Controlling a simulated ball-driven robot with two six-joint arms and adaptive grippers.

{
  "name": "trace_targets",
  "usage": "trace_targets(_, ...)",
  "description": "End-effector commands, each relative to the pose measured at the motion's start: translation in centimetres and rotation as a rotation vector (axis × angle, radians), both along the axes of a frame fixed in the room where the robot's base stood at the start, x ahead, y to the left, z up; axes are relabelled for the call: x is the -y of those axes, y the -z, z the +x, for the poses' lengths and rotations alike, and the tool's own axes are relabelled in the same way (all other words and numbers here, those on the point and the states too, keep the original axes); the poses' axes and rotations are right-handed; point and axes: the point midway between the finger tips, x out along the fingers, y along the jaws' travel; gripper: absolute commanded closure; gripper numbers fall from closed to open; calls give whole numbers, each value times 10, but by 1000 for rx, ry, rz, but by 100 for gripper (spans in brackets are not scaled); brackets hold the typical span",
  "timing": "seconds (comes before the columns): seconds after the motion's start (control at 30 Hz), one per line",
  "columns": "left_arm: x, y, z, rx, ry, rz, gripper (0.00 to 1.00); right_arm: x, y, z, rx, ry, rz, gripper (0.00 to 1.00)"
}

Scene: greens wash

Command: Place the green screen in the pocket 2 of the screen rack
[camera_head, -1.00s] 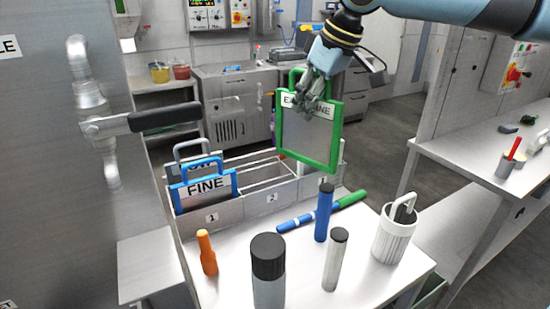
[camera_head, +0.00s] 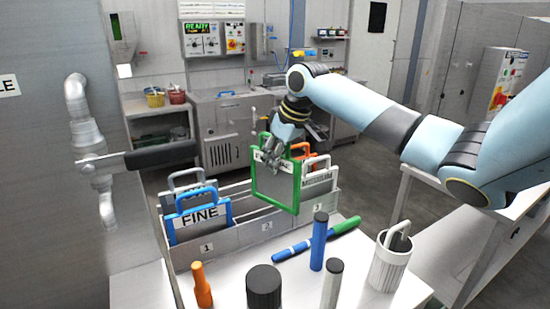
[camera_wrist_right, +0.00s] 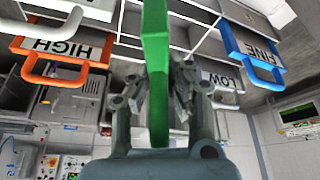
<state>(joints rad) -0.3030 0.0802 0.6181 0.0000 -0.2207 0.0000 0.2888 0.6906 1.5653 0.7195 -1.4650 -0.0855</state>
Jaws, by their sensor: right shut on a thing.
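The green screen (camera_head: 279,206) is a flat grey panel in a green frame with a label at its top. My right gripper (camera_head: 270,160) is shut on its top part and holds it upright. In the right wrist view, the green frame (camera_wrist_right: 156,70) runs between the fingers (camera_wrist_right: 160,95). The screen rack (camera_head: 235,240) stands on the bench with pockets marked 1, 2 and 3 from left to right. The screen hangs over the pocket 2 area, near pocket 3, its lower edge overlapping the front wall in the picture. Pocket 2's inside is partly hidden. My left gripper is out of view.
The blue FINE screen (camera_head: 200,217) and a grey screen (camera_head: 188,183) sit in pocket 1. The MEDIUM screen (camera_head: 318,180) and an orange screen (camera_head: 303,153) stand around pocket 3. Several bottles and tubes, including a blue one (camera_head: 319,243), stand in front. A white canister (camera_head: 390,265) stands at right.

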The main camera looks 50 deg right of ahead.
Motion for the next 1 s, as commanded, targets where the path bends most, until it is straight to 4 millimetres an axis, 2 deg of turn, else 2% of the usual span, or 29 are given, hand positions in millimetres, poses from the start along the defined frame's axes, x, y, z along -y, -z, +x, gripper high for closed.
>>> trace_targets(0.67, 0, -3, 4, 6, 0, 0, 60, 0, 14, 0, 2, -1, 0, 100)
trace_targets(0.7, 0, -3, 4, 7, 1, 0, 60, 0, 14, 0, 2, -1, 0, 81)
trace_targets(0.83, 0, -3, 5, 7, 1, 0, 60, 0, 14, 0, 2, -1, 0, 64)
trace_targets(1.0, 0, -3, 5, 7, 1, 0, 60, 0, 14, 0, 2, -1, 0, 63)
